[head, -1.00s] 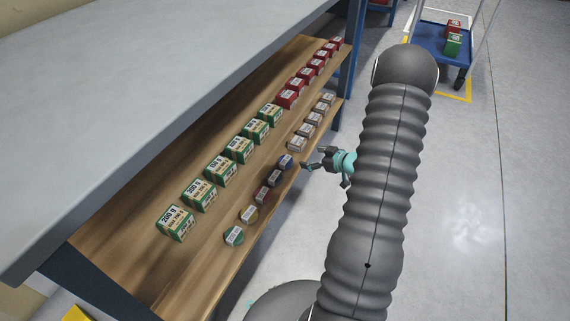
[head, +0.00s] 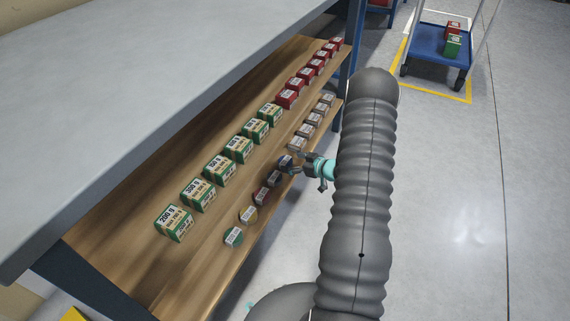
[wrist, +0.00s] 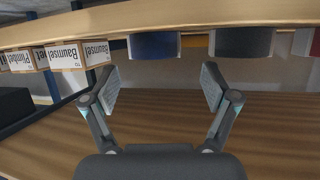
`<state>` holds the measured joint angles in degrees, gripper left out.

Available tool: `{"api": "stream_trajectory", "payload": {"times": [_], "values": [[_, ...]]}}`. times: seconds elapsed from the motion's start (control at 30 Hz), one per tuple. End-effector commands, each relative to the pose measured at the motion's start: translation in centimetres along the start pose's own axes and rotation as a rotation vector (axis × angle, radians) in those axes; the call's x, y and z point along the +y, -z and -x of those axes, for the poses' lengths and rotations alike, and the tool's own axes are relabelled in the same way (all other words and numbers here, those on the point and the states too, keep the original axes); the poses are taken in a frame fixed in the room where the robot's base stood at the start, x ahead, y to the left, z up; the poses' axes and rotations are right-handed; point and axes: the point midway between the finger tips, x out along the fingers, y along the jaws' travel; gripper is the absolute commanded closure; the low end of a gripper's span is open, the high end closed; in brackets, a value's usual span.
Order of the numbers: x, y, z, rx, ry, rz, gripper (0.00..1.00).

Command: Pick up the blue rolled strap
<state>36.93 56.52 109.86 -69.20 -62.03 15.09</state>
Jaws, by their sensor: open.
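The blue rolled strap (head: 284,161) sits near the front edge of the wooden shelf, at the far end of a row of rolled straps. In the wrist view the blue strap (wrist: 154,46) lies ahead, between the lines of the two fingers. My gripper (head: 299,164) is at the shelf's front edge, right beside the blue strap, and partly covers it in the head view. In the wrist view my gripper (wrist: 160,80) is open and empty, with its fingertips just short of the strap.
A dark roll (wrist: 243,42) is the close neighbour on one side; small grey-brown boxes (head: 297,144) stand on the other. Green-white boxes (head: 238,149) and red boxes (head: 287,99) line the shelf behind. A grey upper board (head: 150,90) overhangs. Floor at right is open.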

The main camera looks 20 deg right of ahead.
Motion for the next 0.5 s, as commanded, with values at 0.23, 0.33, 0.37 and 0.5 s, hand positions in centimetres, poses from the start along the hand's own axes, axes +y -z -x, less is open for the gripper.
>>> {"api": "stream_trajectory", "payload": {"times": [0.23, 0.33, 0.37, 0.5], "values": [[0.4, -0.5, -3.5, -0.001, 0.003, 0.000, 0.14], [0.3, -0.5, -4.4, -0.001, 0.003, 0.001, 0.14], [0.4, -0.4, -4.6, -0.001, 0.003, 0.001, 0.14], [0.4, -0.4, -4.8, -0.001, 0.001, 0.000, 0.14]]}}
